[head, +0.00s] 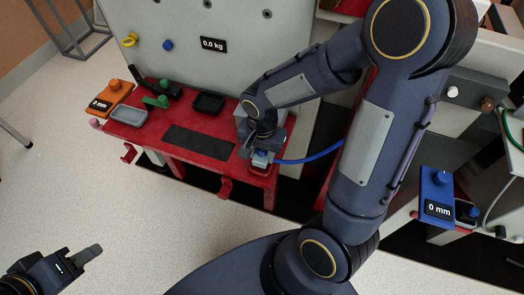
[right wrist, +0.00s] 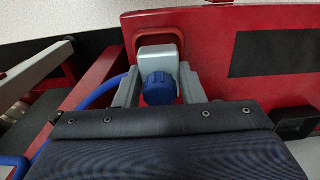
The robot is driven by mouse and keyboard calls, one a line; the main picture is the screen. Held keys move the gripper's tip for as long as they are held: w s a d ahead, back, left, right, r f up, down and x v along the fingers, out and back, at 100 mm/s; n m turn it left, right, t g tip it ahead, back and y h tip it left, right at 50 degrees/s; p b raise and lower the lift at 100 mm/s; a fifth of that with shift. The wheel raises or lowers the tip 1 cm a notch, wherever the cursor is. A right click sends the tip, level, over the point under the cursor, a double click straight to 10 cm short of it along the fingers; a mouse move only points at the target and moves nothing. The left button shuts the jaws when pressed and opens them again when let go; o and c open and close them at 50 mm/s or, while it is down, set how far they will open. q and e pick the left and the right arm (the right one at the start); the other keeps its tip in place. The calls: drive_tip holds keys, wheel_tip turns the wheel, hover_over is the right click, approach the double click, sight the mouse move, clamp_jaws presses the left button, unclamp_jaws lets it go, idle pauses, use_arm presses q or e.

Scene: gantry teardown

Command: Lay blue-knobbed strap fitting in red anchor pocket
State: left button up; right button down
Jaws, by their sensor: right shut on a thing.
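The strap fitting is a grey block (right wrist: 156,58) with a blue knob (right wrist: 160,88). In the right wrist view it sits between the two grey fingers of my right gripper (right wrist: 157,92), which is shut on it. In the head view the fitting (head: 262,158) shows at the right front of the red shelf, below my right wrist. A blue strap (head: 308,158) runs from it to the right. A rounded red pocket rim (right wrist: 181,40) stands around the block's far end; whether the block is seated in it is hidden. My left gripper (head: 88,256) is low at left, away from the shelf.
The red shelf (head: 190,178) carries an orange box (head: 108,97), a grey tray (head: 128,115), a black tray (head: 208,103), green-knobbed parts (head: 160,100) and a black mat (head: 198,143). A blue box (head: 437,195) stands at right. Open floor lies in front.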

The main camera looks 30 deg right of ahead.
drive_tip(key=shift+f, duration=0.1)
drive_tip(key=shift+f+b, duration=0.95)
drive_tip(key=shift+b, duration=0.05)
drive_tip(key=shift+s, duration=0.1)
drive_tip(key=shift+s+f, duration=0.1)
drive_tip(key=shift+f, duration=0.05)
